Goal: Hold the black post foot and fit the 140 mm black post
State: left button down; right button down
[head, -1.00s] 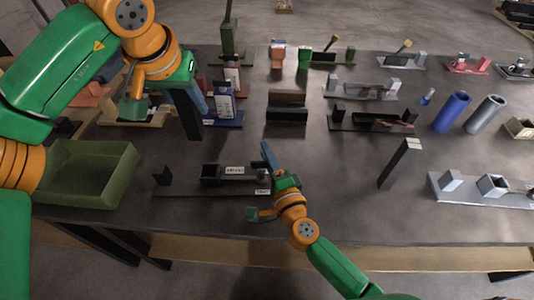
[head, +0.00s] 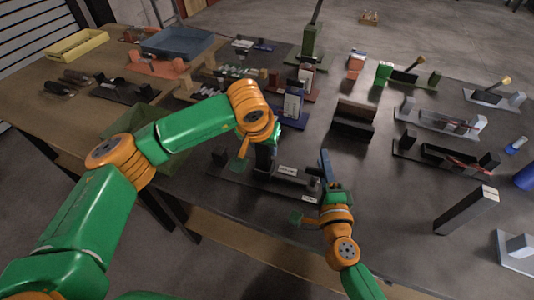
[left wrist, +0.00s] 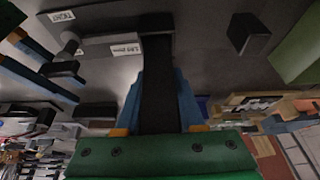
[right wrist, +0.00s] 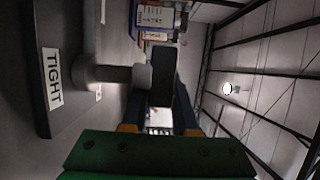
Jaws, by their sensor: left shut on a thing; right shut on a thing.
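The black post foot (head: 285,182) is a low dark fixture on the table, with a white label on top and a "TIGHT" label at its front edge. My left gripper (head: 267,146) is shut on the black post (head: 264,162), held upright over the left part of the foot. In the left wrist view the post (left wrist: 158,85) runs between the blue fingers to the socket area; whether it is seated I cannot tell. My right gripper (head: 326,162) is shut on a dark piece (right wrist: 163,78) at the end of the foot's grey round knob (right wrist: 115,76).
A dark brown block (head: 354,120) and clamp fixtures (head: 440,120) stand behind. A green bin (head: 145,120) is at the left, partly behind my left arm.

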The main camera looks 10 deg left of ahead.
pick_arm(q)
jog(key=shift+f, duration=0.9)
pick_arm(e)
jog(key=shift+f, duration=0.1)
pick_arm(q)
jog(key=shift+f, duration=0.1)
jog(key=c, duration=0.5)
grip_release()
jog(key=v, duration=1.2)
jog(key=shift+w, duration=0.15)
pick_arm(e)
jog(key=c, duration=0.6)
grip_release()
